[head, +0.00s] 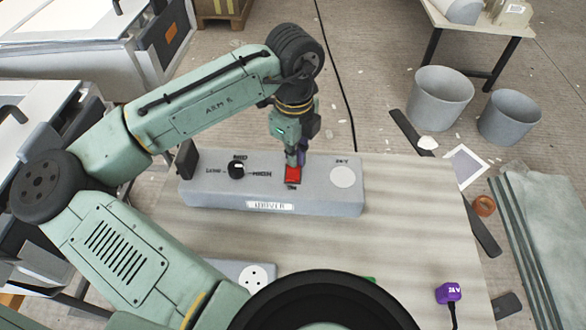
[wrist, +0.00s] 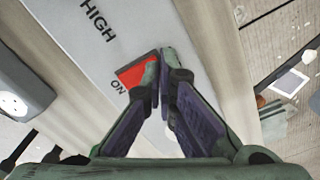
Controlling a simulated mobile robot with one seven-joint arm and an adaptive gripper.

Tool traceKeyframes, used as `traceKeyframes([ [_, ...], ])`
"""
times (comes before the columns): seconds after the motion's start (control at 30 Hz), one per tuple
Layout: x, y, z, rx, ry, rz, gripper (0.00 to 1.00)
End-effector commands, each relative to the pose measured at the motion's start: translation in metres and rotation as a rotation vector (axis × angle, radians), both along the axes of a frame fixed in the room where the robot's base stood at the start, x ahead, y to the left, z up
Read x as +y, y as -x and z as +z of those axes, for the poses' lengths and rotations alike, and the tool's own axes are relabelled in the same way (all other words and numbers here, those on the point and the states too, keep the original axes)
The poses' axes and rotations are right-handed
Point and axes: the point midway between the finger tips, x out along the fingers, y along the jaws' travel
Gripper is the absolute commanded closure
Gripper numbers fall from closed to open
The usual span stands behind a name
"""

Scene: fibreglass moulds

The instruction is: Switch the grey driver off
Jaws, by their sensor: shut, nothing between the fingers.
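The grey driver (head: 325,195) is a long box lying on the table in the head view; it also fills the middle of the wrist view (wrist: 95,75). It carries a red rocker switch (head: 292,175) marked ON, a black knob (head: 236,170) among LOW, MID and HIGH marks, and a round 24V disc. The red switch shows in the wrist view (wrist: 138,72), partly covered by a fingertip. My gripper (head: 297,160) is shut and empty, pointing down with its tips at the switch. In the wrist view the fingertips (wrist: 158,72) overlap the switch's right part; contact cannot be told.
A purple 24V plug (head: 448,292) with a cable lies at the table's front right. A grey box with a socket (head: 255,277) is partly hidden by my arm. Grey buckets (head: 440,98) stand on the floor beyond the table. The table (head: 410,225) right of the driver is clear.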

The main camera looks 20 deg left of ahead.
Motion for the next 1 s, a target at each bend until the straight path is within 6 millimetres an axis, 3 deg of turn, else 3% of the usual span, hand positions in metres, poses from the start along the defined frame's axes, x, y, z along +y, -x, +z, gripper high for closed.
traceKeyframes([
  [0.27, 0.000, 0.000, 0.008, 0.000, 0.000, 0.000, 1.00],
  [1.0, 0.000, 0.000, 0.068, 0.001, 0.001, 0.000, 1.00],
])
